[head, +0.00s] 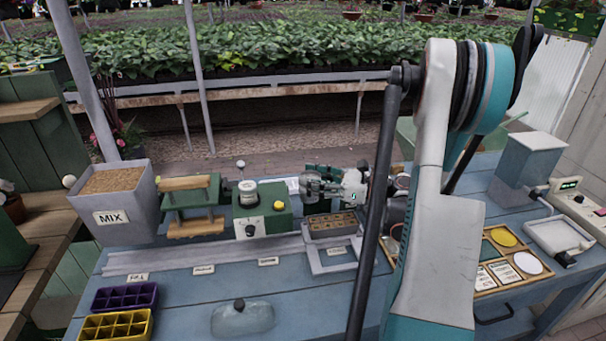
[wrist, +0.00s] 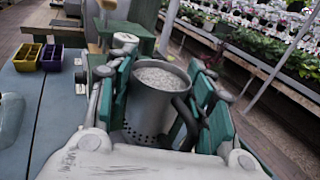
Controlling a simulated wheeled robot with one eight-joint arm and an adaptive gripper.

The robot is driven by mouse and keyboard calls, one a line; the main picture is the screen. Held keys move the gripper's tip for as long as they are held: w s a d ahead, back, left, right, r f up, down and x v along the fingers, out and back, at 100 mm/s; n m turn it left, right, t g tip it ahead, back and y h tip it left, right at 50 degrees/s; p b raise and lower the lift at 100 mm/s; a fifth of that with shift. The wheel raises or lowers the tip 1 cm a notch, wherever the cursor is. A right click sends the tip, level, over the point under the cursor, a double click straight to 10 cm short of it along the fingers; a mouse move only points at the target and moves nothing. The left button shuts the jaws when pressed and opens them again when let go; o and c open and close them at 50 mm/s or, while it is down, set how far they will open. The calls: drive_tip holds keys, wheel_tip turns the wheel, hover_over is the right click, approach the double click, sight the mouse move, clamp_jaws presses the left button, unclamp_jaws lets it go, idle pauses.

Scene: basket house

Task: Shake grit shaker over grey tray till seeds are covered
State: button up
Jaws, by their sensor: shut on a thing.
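My gripper (head: 320,187), with green finger pads, is shut on the grit shaker (wrist: 150,110). In the wrist view the shaker is a grey metal mug with a dark handle, small holes low on its side and pale grit up near its rim. In the head view my gripper mostly hides it. The grey tray (head: 334,235), with several brown-filled cells, sits in a pale frame just below and in front of my gripper. I cannot make out seeds or grit in its cells. The tray is not clearly visible in the wrist view.
A green device (head: 263,222) with a dial and a yellow button stands left of the tray. A grey MIX bin (head: 112,205) is farther left. Purple (head: 125,298) and yellow (head: 115,326) cell trays are front left. A wooden board (head: 507,263) with colored discs lies right.

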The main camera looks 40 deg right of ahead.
drive_tip(key=shift+s+f, duration=0.15)
drive_tip(key=shift+f, duration=0.2)
drive_tip(key=shift+f+b, duration=1.6)
drive_tip(key=shift+f, duration=0.75)
drive_tip(key=s+d+b, duration=0.2)
drive_tip(key=s+d, duration=0.5)
drive_tip(key=d, duration=0.5)
drive_tip(key=shift+s+b, duration=0.15)
drive_tip(key=shift+b, duration=0.15)
idle(4.2)
